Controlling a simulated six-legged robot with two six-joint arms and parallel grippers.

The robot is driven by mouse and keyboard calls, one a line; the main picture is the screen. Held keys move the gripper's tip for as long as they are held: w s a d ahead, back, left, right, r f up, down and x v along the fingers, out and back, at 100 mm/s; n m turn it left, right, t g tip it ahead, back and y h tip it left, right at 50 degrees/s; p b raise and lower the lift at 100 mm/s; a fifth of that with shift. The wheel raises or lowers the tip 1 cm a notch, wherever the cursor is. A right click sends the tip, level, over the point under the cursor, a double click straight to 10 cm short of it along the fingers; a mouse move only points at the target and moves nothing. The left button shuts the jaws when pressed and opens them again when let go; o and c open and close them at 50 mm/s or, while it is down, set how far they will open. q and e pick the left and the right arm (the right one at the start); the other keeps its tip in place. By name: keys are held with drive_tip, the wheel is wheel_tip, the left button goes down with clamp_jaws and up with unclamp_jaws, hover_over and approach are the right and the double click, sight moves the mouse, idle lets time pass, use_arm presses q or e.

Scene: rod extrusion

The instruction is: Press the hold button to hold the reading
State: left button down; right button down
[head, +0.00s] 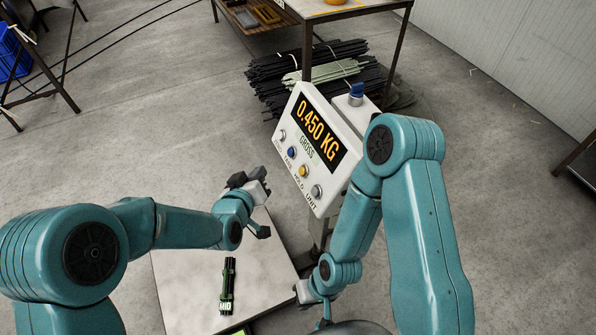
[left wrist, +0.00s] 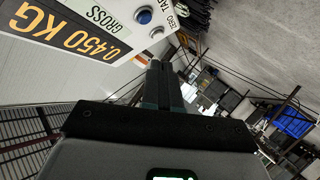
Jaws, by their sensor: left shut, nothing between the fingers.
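The scale indicator (head: 332,118) is a white box on a post, its display (head: 318,132) reading 0.450 KG, GROSS. Below the display sit a grey zero button (head: 282,134), a blue tare button (head: 291,152), the yellow hold button (head: 303,170) and a grey unit button (head: 317,191). My left gripper (head: 262,186) is shut and empty, to the left of the button row. In the left wrist view its fingers (left wrist: 162,84) show near the zero button (left wrist: 156,32) and blue button (left wrist: 143,15); the hold button is out of that view. My right gripper (head: 303,292) is low, partly hidden.
Bundled rods (head: 330,73) lie behind the indicator under a table (head: 325,8). A blue knob (head: 356,90) stands behind the indicator.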

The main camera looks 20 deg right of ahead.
sight(303, 171)
use_arm(q)
drive_tip(key=shift+d, duration=0.1)
drive_tip(key=d+f+b, duration=0.1)
drive_tip(key=d+f, duration=0.2)
drive_tip(key=d, duration=0.4)
drive_tip(key=shift+d+f+b, duration=0.35)
drive_tip(key=shift+d+f, duration=0.05)
idle(1.8)
drive_tip(key=shift+w+d+f+b, duration=0.1)
drive_tip(key=shift+d+f+b, duration=0.05)
drive_tip(key=shift+d+b, duration=0.35)
